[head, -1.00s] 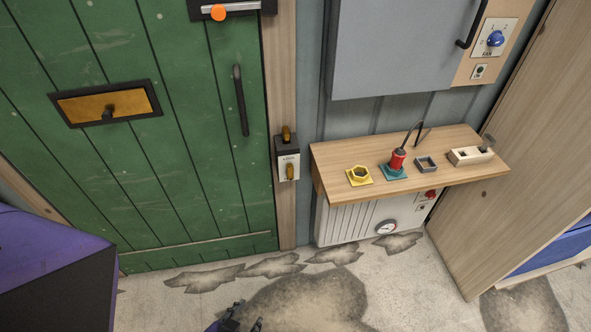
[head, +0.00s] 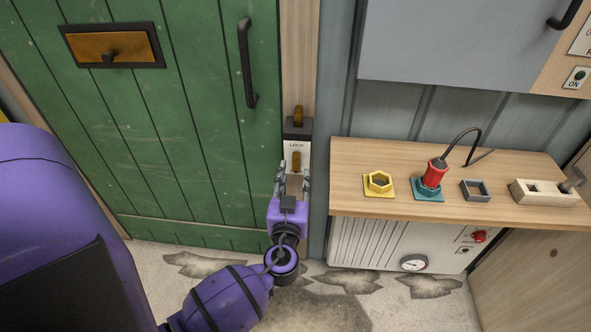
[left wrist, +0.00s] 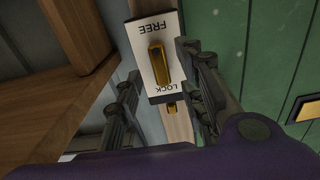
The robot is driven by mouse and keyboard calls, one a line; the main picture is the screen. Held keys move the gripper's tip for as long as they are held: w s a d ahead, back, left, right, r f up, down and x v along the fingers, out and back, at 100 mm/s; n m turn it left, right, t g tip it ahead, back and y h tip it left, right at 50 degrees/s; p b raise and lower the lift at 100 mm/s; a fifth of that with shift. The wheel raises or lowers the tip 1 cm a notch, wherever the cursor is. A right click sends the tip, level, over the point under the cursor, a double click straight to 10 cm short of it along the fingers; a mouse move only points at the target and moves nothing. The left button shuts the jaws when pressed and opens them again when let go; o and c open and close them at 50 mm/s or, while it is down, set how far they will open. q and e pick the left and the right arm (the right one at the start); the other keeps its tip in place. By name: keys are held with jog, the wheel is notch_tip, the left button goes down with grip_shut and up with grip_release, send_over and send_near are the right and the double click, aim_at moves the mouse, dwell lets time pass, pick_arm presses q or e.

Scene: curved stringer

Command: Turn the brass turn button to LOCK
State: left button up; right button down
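The brass turn button (head: 296,162) stands upright along the white plate (head: 289,149) on the door post, below the word LOCK. In the left wrist view the button (left wrist: 159,66) lies between FREE and LOCK on the plate (left wrist: 140,45), upside down; which end points is unclear. My left gripper (head: 292,178) is just below and in front of the button, fingers apart and pointing up at the plate. In the left wrist view its fingers (left wrist: 160,75) stand on either side of the button with gaps, touching nothing visibly. My right gripper is not in view.
A second brass piece (head: 298,117) sits on the post above the plate. The green door (head: 190,150) with a dark handle (head: 246,62) is left. A wooden shelf (head: 400,153) with several small fixtures juts out at right.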

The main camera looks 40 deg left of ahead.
aim_at(296, 167)
pick_arm(q)
jog(key=shift+x, duration=1.65)
jog(key=shift+c, duration=0.4)
grip_shut()
